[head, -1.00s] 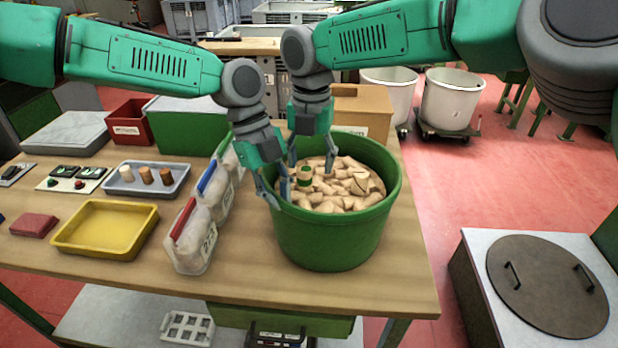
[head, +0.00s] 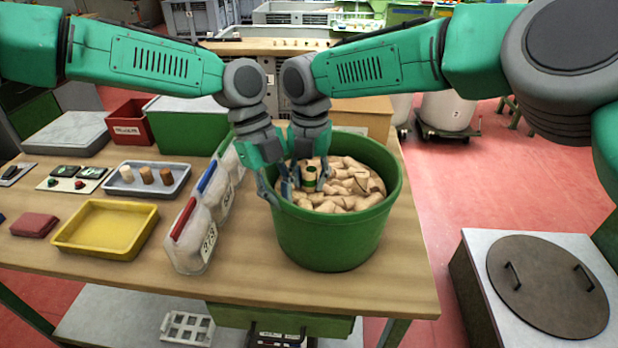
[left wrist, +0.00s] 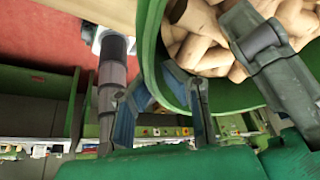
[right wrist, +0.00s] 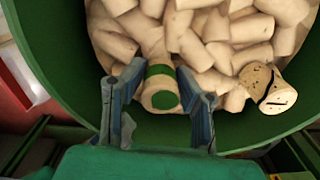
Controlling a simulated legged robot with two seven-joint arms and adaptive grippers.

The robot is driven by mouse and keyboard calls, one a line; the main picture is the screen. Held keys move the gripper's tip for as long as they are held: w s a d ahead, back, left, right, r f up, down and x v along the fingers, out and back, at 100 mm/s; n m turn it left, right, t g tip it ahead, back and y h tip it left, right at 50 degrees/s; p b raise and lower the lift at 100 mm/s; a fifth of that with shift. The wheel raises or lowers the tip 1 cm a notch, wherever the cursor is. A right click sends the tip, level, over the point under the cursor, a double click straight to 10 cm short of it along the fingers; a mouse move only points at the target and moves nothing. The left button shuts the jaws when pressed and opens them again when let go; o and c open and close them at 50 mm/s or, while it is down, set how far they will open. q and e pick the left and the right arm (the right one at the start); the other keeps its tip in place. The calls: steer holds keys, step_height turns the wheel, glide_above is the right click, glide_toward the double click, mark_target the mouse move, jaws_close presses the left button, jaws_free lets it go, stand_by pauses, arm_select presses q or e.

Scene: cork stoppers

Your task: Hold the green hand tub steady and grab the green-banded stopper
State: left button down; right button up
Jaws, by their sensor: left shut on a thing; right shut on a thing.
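The green tub (head: 335,240) stands on the table, filled with pale cork stoppers. My left gripper (head: 274,198) is shut on the tub's near-left rim; the left wrist view shows the rim (left wrist: 152,50) running between its fingers. The green-banded stopper (head: 310,180) stands tilted among the plain ones. My right gripper (head: 307,186) is down inside the tub, shut on this stopper. In the right wrist view, the stopper's green end and band (right wrist: 161,72) show between the fingers, with other stoppers close around it.
Clear bins with red (head: 183,218) and blue lids stand left of the tub. Further left are a yellow tray (head: 105,228) and a grey tray (head: 148,190) with three stoppers. A cardboard box (head: 362,112) stands behind the tub. A cracked stopper (right wrist: 266,88) lies in the tub.

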mark_target(309, 169)
step_height(309, 169, up, 10)
steer(key=shift+r, duration=0.1)
arm_select(q)
steer(key=c, duration=1.6)
jaws_free()
